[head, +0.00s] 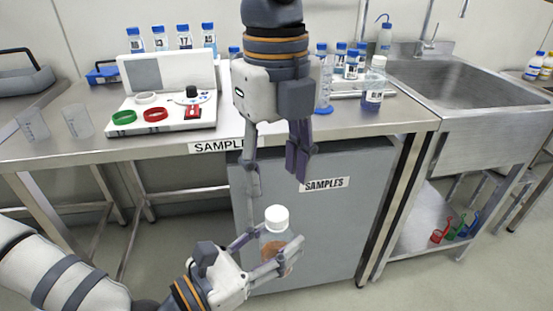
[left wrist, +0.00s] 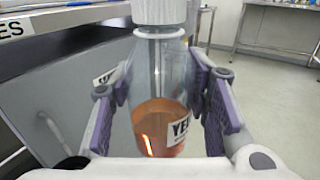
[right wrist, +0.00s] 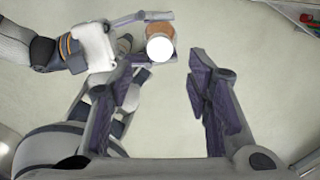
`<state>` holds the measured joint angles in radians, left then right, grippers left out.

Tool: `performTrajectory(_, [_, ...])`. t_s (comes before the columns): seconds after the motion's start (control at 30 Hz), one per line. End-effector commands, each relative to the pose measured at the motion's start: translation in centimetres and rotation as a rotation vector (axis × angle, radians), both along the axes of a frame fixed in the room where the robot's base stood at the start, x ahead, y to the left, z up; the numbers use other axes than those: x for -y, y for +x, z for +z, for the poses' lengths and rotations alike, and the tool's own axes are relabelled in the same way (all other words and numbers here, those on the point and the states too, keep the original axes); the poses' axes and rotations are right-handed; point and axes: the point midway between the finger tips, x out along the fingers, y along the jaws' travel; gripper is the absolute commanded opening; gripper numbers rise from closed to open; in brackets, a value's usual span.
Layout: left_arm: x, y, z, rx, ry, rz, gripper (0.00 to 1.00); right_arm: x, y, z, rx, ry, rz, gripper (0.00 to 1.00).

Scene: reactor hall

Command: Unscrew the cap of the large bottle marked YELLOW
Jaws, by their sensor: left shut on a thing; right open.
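A clear bottle (left wrist: 160,90) with orange liquid and a white cap (head: 277,218) stands upright in my left gripper (head: 268,254). The left fingers are shut on the bottle's body, in front of the grey cabinet and below the bench top. My right gripper (head: 278,175) is open and empty, pointing down above the bottle. In the right wrist view the white cap (right wrist: 161,47) lies beyond the right fingertips (right wrist: 167,70), apart from them.
The bench (head: 70,150) carries a white instrument tray (head: 160,112), two beakers and several blue-capped bottles. Another white-capped bottle (head: 374,85) stands near the sink (head: 480,80). The bench edge is close behind the right gripper.

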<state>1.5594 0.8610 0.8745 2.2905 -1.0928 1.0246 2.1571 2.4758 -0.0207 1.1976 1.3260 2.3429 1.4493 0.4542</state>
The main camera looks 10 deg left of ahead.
Motion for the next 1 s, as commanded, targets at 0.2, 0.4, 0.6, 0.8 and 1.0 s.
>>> performTrajectory(0.2, [0.0,0.0,0.0,0.0,0.0,0.0,0.0,0.1,-0.1,-4.5,-0.004,-0.002,0.003,0.45])
performTrajectory(0.4, [0.0,0.0,0.0,0.001,-0.001,0.0,0.0,0.1,-0.1,-6.8,-0.001,-0.001,0.004,0.45])
performTrajectory(0.6, [0.0,0.0,0.0,0.001,-0.001,0.0,0.0,0.1,-0.1,-7.1,0.001,0.001,0.004,0.45])
performTrajectory(0.8, [0.0,0.0,0.0,0.001,-0.001,0.0,0.0,0.1,-0.1,-7.1,0.0,0.0,0.004,0.18])
performTrajectory(1.0, [0.0,0.0,0.0,0.001,-0.001,0.0,0.0,0.1,0.0,-7.1,0.0,0.0,0.004,0.0])
